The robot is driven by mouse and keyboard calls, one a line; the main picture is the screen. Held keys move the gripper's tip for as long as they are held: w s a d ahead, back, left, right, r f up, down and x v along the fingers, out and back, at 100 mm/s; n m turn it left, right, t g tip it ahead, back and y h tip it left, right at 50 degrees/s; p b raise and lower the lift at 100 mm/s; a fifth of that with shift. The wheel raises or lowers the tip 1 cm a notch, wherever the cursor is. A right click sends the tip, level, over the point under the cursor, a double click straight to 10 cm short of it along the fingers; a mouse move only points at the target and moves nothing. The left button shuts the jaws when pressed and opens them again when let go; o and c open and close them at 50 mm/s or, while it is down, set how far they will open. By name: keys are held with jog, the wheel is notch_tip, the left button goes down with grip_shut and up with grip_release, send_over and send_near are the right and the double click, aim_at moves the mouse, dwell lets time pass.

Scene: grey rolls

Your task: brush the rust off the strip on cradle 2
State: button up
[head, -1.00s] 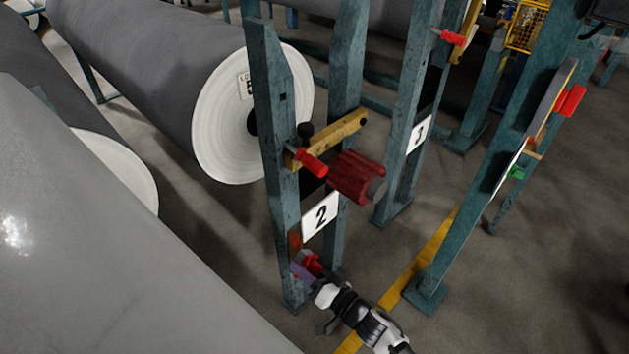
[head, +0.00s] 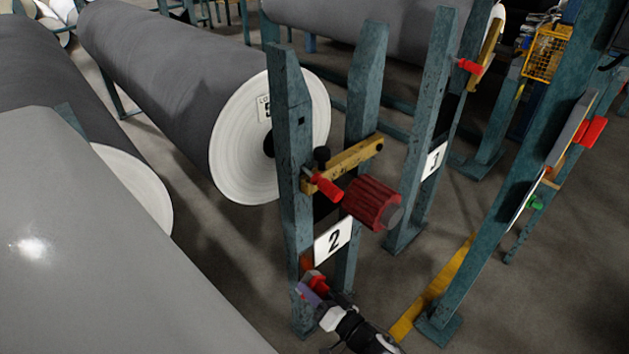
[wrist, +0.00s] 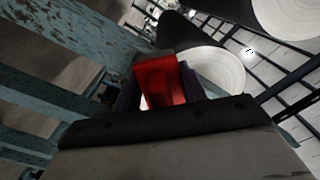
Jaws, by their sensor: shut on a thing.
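Cradle 2 is a teal post frame (head: 297,170) with a white "2" plate (head: 333,241). An orange-brown rust strip (head: 306,262) shows on its left post, just left of and below the plate. My gripper (head: 314,288) is low in front of that post, just below the visible rust. It is shut on a red object, which shows between the dark fingers in the wrist view (wrist: 161,80). I take this to be the brush; its bristles are hidden. Whether it touches the strip cannot be told.
A yellow latch bar (head: 345,165) with a red handle and a dark red ribbed roller (head: 372,203) stick out above the plate. Large grey rolls (head: 175,85) lie left and behind. A teal post (head: 510,205) leans at right. Floor between is clear.

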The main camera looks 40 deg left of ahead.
aim_at(307, 281)
jog(key=shift+a+p, duration=0.3)
jog(key=shift+a, duration=0.45)
jog(key=shift+w, duration=0.1)
jog(key=shift+w+d+p, duration=0.15)
jog(key=shift+w+p, duration=0.15)
jog(key=shift+w, duration=0.65)
jog(key=shift+w+d+p, duration=0.1)
jog(key=shift+w+p, duration=0.15)
jog(key=shift+w, duration=0.7)
jog(key=shift+a+r+p, duration=0.1)
jog(key=shift+r+p, duration=0.9)
jog(key=shift+p, duration=0.15)
jog(key=shift+s+a+p, duration=0.1)
jog(key=shift+s+p, duration=1.1)
jog(key=shift+s, duration=0.8)
jog(key=shift+a+r+p, duration=0.15)
jog(key=shift+r+p, duration=0.7)
jog(key=shift+p, duration=0.1)
jog(key=shift+w+d, duration=0.2)
jog(key=shift+w, duration=1.85)
jog(key=shift+r+p, duration=0.9)
jog(key=shift+s+a+f+p, duration=0.15)
jog(key=shift+s+p, duration=0.3)
jog(key=shift+s, duration=0.65)
jog(key=shift+s+a+r+p, duration=0.15)
jog(key=shift+s+p, duration=0.25)
jog(key=shift+s, duration=0.65)
